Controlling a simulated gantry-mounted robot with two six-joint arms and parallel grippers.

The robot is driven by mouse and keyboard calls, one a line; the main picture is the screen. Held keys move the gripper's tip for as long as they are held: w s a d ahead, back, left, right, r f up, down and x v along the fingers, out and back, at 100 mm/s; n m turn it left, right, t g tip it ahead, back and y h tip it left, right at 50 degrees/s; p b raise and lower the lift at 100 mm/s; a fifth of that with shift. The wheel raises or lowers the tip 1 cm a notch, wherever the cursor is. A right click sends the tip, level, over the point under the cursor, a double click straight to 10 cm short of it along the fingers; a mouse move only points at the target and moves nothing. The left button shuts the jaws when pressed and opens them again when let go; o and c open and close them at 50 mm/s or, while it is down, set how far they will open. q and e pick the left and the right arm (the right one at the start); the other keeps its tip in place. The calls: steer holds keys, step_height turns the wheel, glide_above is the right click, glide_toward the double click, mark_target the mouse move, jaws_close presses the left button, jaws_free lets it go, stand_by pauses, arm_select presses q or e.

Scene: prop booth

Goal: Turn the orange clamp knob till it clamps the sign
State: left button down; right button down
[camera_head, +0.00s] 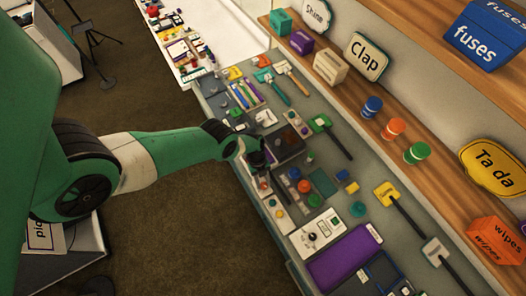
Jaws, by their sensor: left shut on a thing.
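My left arm reaches in from the left, and its dark gripper (258,164) points down at the near edge of the crowded grey bench. It is shut on what looks to be the orange clamp knob, which the gripper itself mostly hides. I cannot make out the clamp's jaw or how tight it is. Signs stand along the wooden shelf: "Shine" (316,14), "Clap" (367,57) and "Ta da" (494,168). I cannot tell which sign, if any, sits in the clamp. My right gripper is not in view.
The grey bench (276,228) is packed with small props around the gripper. A purple mat (343,257) lies toward the front. Coloured spools, including an orange one (393,129), stand on the shelf. Open brown floor (180,235) lies left of the bench.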

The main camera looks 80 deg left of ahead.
arm_select(q)
steer(key=shift+c, duration=2.3)
jaws_free()
steer(key=p+v, duration=0.6)
steer(key=v, duration=0.1)
steer(key=shift+r, duration=0.3)
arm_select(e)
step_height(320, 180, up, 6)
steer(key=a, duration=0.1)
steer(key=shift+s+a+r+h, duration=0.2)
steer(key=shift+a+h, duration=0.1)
arm_select(q)
steer(key=shift+a, duration=0.1)
